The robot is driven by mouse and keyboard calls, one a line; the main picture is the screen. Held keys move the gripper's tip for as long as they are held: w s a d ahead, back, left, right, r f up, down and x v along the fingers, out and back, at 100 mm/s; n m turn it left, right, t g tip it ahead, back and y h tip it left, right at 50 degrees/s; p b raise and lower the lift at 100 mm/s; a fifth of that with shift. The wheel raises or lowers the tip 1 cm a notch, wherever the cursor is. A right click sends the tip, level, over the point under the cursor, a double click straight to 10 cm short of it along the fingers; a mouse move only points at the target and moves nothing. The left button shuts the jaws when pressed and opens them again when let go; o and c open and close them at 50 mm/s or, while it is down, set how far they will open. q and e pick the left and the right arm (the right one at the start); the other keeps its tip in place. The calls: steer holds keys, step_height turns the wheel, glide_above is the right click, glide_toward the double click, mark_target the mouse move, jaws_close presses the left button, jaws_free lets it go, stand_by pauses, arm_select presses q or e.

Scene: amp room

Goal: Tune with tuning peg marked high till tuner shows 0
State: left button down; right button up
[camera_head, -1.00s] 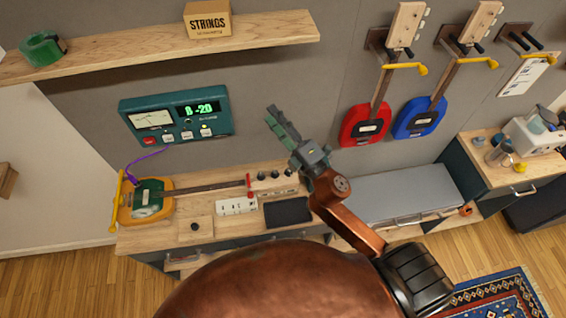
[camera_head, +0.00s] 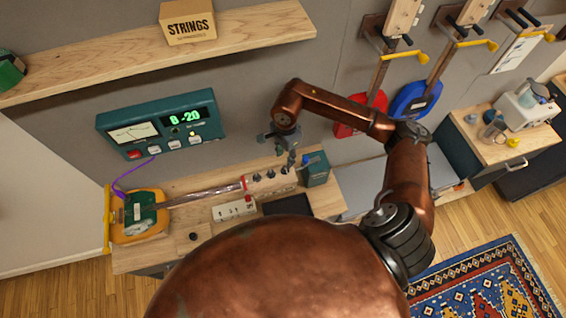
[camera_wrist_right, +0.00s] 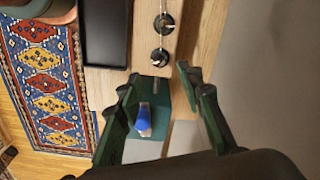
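The teal tuner (camera_head: 160,130) on the wall shows a green reading that looks like "-20" after a letter or digit. A yellow instrument (camera_head: 138,228) lies on the bench, its neck running right toward a row of dark round pegs (camera_head: 270,174). Two pegs (camera_wrist_right: 161,40) show in the right wrist view; their labels are unreadable. My right gripper (camera_head: 289,158) points down near the right end of the peg row. In the right wrist view my right gripper (camera_wrist_right: 158,80) is open, its fingers apart over a green block with a blue knob (camera_wrist_right: 144,120). My left gripper is out of view.
A dark tray (camera_head: 288,206) and a white switch box (camera_head: 234,208) sit on the bench before the pegs. The green block (camera_head: 316,172) stands at the bench's right end. A wooden shelf (camera_head: 110,65) juts out above the tuner. Red and blue instruments hang behind my arm.

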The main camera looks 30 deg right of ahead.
mark_target(285, 168)
steer(key=shift+d+f, duration=0.2)
steer(key=shift+f, duration=0.15)
step_height(285, 168, down, 7)
steer(key=shift+a+r+p, duration=0.1)
steer(key=shift+a+p, duration=0.05)
steer(key=shift+p, duration=0.6)
jaws_close()
